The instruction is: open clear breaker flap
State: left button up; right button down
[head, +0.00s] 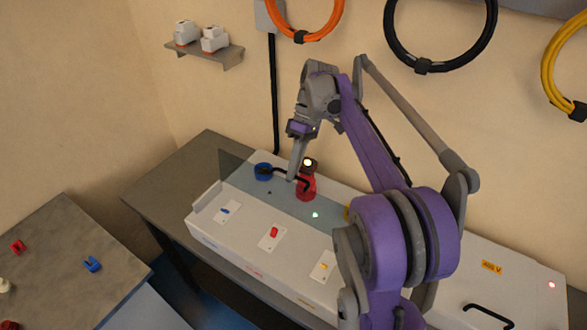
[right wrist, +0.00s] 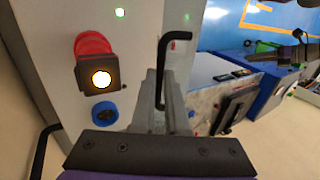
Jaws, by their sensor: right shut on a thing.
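The clear flap (head: 240,180) is a see-through bluish panel over the back part of the white breaker box (head: 205,222). Its left corner shows beyond the box edge; how far it is tilted is hard to tell. My right gripper (head: 292,174) is shut on the flap's black bar handle (head: 303,183). In the right wrist view the handle (right wrist: 161,62) rises between the grey fingers (right wrist: 162,100). A blue round part (head: 263,171) and a red round part (head: 306,188) are beside the gripper. My left gripper is not in view.
Blue (head: 225,211), red (head: 273,232) and yellow (head: 324,266) switches sit on the box front. A side table (head: 60,250) at left holds small coloured parts. A second black handle (head: 487,315) is at lower right. Orange (head: 304,36) and black (head: 424,66) cable coils hang behind.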

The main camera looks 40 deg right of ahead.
jog(key=c, duration=0.9)
grip_release()
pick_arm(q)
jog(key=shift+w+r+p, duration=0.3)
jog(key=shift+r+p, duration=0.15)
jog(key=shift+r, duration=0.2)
pick_arm(e)
notch_tip(320, 180, up, 10)
